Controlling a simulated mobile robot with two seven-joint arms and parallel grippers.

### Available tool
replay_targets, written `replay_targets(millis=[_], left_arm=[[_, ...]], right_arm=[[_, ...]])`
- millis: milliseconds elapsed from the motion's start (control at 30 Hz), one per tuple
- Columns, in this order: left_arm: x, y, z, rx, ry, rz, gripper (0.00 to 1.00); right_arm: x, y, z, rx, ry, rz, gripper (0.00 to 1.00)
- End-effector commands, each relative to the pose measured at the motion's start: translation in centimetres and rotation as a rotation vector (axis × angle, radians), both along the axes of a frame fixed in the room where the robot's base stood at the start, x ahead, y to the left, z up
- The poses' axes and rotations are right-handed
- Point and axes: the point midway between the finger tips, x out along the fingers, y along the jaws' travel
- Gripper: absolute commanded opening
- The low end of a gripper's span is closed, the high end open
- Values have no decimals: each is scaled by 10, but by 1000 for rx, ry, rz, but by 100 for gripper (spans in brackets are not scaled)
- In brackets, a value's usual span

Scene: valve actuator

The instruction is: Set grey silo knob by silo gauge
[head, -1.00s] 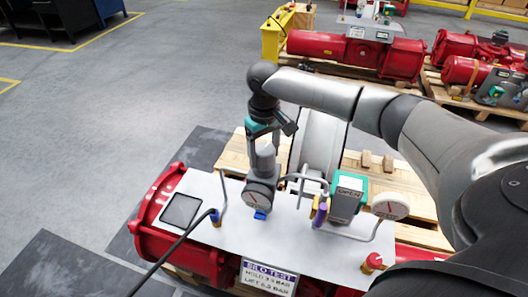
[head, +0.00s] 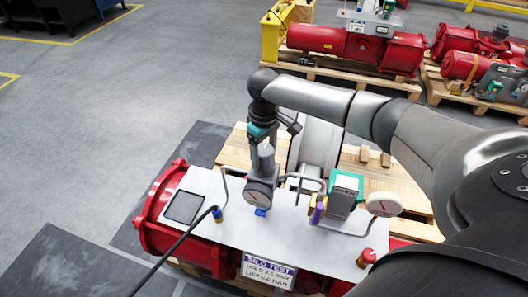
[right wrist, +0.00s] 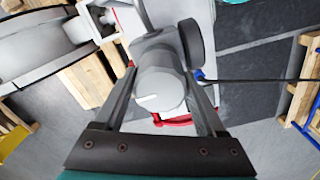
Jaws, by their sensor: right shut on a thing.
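The grey knob (right wrist: 160,90), a round cap with a white mark pointing to the lower left, sits between the fingers of my right gripper in the right wrist view. In the head view my right gripper (head: 264,146) points down and is shut on the grey knob (head: 266,161), which stands above a gauge. That gauge (head: 258,194) has a dark rim, a pale face and a red needle; its reading is too small to tell. Its dark side (right wrist: 190,42) shows beside the knob in the right wrist view. My left gripper is out of view.
A white plate (head: 215,183) on the red actuator carries pipes, a teal-topped box (head: 346,184), a second gauge (head: 385,204) and a red fitting (head: 367,257). A black hose (head: 172,248) runs to the front left.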

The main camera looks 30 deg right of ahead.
Motion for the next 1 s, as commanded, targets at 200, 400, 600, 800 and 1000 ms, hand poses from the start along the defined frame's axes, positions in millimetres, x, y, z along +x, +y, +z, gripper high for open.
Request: replay_targets(millis=[200,400,600,800,1000], left_arm=[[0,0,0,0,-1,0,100],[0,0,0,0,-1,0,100],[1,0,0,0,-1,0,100],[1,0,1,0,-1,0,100],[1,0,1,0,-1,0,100]], right_arm=[[1,0,1,0,-2,-2,94],[0,0,0,0,-1,-2,100],[1,0,7,1,-3,-2,100],[2,0,42,2,-6,-1,100],[1,0,92,1,-7,-1,100]])
